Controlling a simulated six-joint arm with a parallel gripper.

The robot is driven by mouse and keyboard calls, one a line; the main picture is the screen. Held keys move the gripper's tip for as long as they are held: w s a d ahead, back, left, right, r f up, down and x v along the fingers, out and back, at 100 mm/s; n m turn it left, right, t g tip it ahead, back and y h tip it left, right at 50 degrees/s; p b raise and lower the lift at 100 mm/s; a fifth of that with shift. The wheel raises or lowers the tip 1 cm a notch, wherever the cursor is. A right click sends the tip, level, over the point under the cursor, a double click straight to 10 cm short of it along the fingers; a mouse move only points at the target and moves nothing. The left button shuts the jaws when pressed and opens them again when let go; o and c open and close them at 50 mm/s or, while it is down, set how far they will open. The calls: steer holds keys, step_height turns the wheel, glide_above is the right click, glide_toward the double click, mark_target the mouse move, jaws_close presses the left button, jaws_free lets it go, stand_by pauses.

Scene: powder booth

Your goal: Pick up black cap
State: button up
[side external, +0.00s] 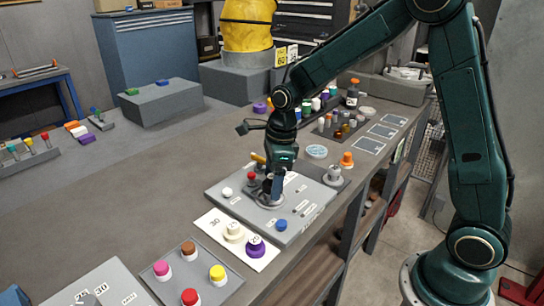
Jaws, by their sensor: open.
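My gripper (272,193) is open and points down over the grey labelled panel (232,190) in the middle of the bench. Its fingertips are low, at a round metal-coloured piece (267,201) on the panel. Something dark shows between or beside the fingers, but I cannot tell whether it is the black cap or part of the gripper. No black cap shows clearly elsewhere. I cannot tell whether the fingers touch anything.
Close to the gripper stand a red knob (251,177), a white cap (227,192) and a blue cap (281,224). A white card (213,222) bears cream and purple pieces. A grey tray (215,292) with several coloured caps lies in front.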

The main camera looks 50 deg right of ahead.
mark_target(272, 176)
steer(key=shift+c, duration=0.2)
steer(key=c, duration=1)
steer(key=shift+r, duration=0.1)
step_height(272, 176, up, 20)
stand_by(0.5)
